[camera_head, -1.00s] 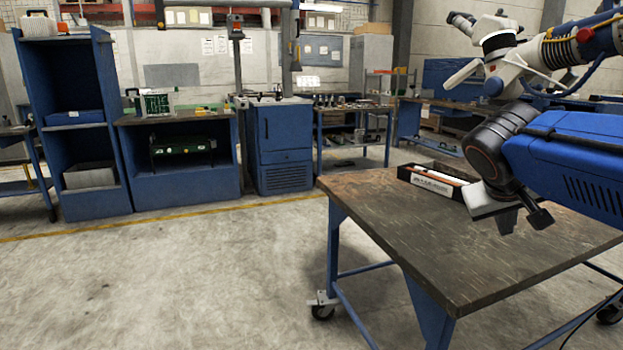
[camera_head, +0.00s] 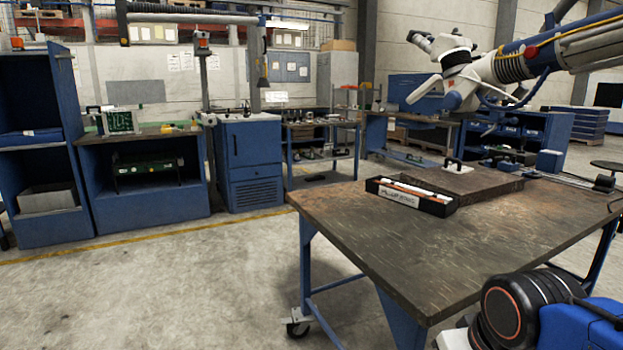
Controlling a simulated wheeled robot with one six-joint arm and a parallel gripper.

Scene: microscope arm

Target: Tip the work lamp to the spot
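No thing in view is clearly the work lamp. A dark, cone-shaped fixture (camera_head: 263,81), possibly a lamp, hangs by the post above the blue cabinet in the background, small and hard to make out. My gripper's fingers are below the picture's edge. I cannot see whether the gripper holds anything.
A wooden-topped workbench (camera_head: 420,258) stands at right, its front bare. On it are a black tray (camera_head: 440,207) with white and orange items and a board with a black handle (camera_head: 455,166). A microscope arm (camera_head: 545,60) reaches over its back. A blue cabinet (camera_head: 252,160) stands behind; left floor is clear.

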